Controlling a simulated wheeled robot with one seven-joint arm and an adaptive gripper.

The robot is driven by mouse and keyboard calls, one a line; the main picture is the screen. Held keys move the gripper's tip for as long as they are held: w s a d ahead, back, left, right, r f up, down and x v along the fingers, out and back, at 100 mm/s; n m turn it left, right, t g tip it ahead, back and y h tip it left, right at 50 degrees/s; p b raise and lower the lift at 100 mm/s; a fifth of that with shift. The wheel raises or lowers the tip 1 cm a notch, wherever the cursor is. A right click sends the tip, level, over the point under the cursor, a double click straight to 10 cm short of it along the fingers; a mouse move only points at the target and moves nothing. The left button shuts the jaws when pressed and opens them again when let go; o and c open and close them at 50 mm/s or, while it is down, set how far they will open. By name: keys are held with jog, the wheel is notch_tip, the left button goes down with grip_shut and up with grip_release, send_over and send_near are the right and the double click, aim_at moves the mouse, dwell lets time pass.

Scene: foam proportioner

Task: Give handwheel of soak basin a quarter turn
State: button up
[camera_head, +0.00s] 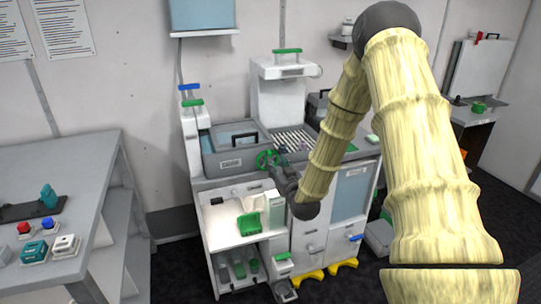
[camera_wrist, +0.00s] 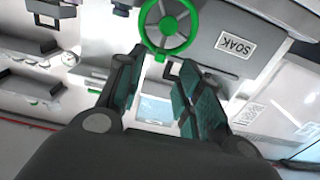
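The green handwheel (camera_head: 267,159) is on the front of the grey soak basin (camera_head: 208,160) in the head view. In the wrist view the handwheel (camera_wrist: 168,28) is a spoked green ring at the top, beside an upside-down "SOAK" label (camera_wrist: 237,44) on the basin front. My gripper (camera_wrist: 160,62) is open, its two dark green-padded fingers spread with nothing visible between them. The fingertips point at the lower part of the ring. Whether they touch it I cannot tell. In the head view my gripper (camera_head: 276,170) is at the wheel, its fingers partly hidden.
A ribbed drain rack (camera_head: 292,140) sits right of the basin. A green scoop-like bin (camera_head: 249,224) stands on the open shelf below. A grey table (camera_head: 90,190) with small colored items stands at left. Dark floor is free between table and unit.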

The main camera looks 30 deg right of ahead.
aim_at(270, 156)
jog(key=p+x, duration=0.1)
jog(key=x, duration=0.6)
jog(key=shift+w, duration=0.2)
jog(key=shift+c, duration=0.2)
grip_shut()
